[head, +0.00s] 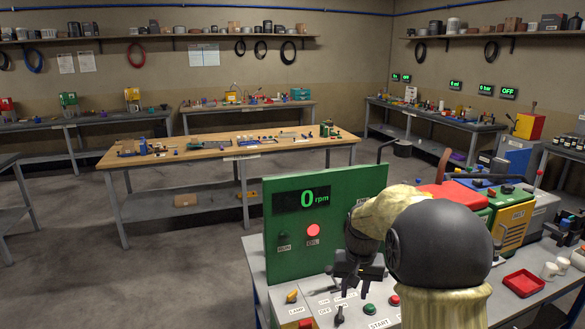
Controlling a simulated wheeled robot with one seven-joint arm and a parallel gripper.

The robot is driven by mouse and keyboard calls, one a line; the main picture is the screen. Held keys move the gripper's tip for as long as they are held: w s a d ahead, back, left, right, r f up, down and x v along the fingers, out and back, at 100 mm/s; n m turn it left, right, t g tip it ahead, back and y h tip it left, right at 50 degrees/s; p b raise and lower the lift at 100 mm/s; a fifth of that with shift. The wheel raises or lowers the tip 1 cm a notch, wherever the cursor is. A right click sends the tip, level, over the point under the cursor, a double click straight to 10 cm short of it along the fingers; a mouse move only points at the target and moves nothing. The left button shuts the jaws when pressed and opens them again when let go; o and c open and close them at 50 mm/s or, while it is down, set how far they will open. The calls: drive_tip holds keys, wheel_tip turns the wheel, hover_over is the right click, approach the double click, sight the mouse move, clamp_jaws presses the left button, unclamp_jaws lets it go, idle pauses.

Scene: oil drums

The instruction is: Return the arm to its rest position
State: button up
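My arm reaches in from the lower right, with a dark round joint and pale yellowish covers. My gripper (353,288) is dark and points down over the sloped front of a green control panel (285,232). Its two fingers look apart, with nothing seen between them. It hovers near the START label and the switches; whether it touches any of them I cannot tell. The panel display (307,198) reads 0 rpm, and a red lamp (313,230) above the OIL label is lit. My arm hides part of the panel's right side.
A red tray (523,283) and white cups (549,270) stand on the bench at right. Yellow and green machines (513,222) stand behind my arm. A wooden-topped workbench (215,152) stands mid-room. Open floor (180,260) lies left of the panel.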

drive_tip(key=s+f+n, duration=0.1)
drive_tip(key=s+f, duration=0.1)
drive_tip(key=s, duration=0.8)
drive_tip(key=s+f+t, duration=0.1)
drive_tip(key=s+f, duration=0.1)
drive_tip(key=s, duration=0.9)
drive_tip(key=shift+a+n+t, duration=0.15)
drive_tip(key=shift+n+t, duration=0.15)
drive_tip(key=shift+n, duration=0.1)
